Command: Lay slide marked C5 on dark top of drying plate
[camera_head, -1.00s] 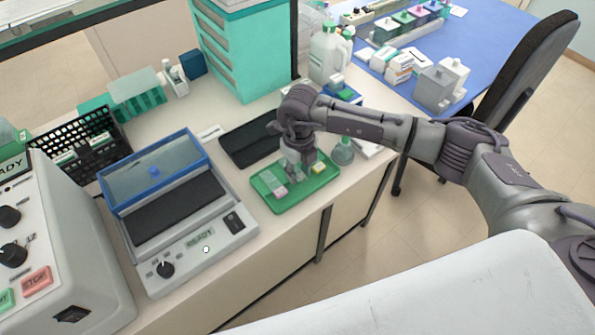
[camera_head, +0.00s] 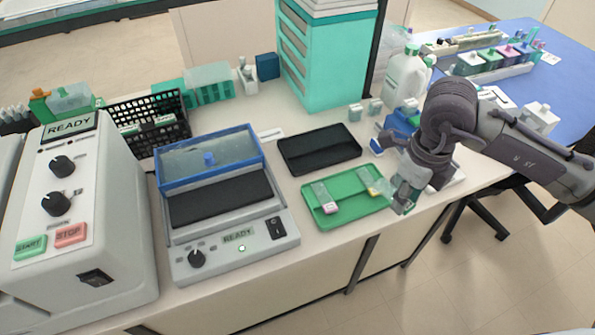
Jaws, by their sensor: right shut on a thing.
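The drying plate (camera_head: 282,245) is a grey device with a bare dark top (camera_head: 220,199), a blue-framed clear lid (camera_head: 208,158) behind it and a READY display. My right gripper (camera_head: 401,200) is at the right edge of the green tray (camera_head: 345,221), right of the drying plate. It is shut on what looks like a glass slide, mostly hidden by the fingers; its mark cannot be read. My left gripper is out of view.
A black tray (camera_head: 320,149) lies behind the green tray. A black basket (camera_head: 150,125) and a teal cabinet (camera_head: 322,75) stand farther back. A grey machine (camera_head: 85,215) with START and STOP buttons stands at left. The bench's front edge runs close to the green tray.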

